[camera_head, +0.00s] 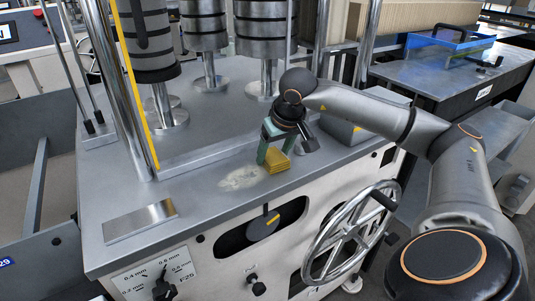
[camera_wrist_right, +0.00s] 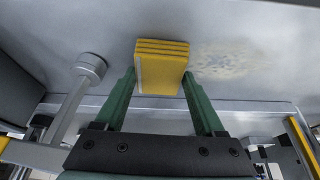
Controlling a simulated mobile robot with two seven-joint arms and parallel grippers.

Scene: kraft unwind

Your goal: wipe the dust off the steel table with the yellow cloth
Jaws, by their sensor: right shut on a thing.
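The yellow cloth (camera_head: 278,162) is a folded block at the front edge of the steel table (camera_head: 205,197). It also shows in the right wrist view (camera_wrist_right: 160,78), between my green fingers. My right gripper (camera_head: 272,150) is shut on it. The cloth is at or just above the tabletop; I cannot tell if it touches. A pale patch of dust (camera_head: 241,178) lies on the steel just left of the cloth in the head view. In the right wrist view the dust (camera_wrist_right: 226,60) is to the right of the cloth. My left gripper is not in view.
A flat metal plate (camera_head: 139,219) lies on the table at the left. A raised rail and posts with stacked steel rollers (camera_head: 262,40) stand behind the dust. A spoked handwheel (camera_head: 350,232) projects from the front panel. A grey box (camera_head: 345,130) sits right of the cloth.

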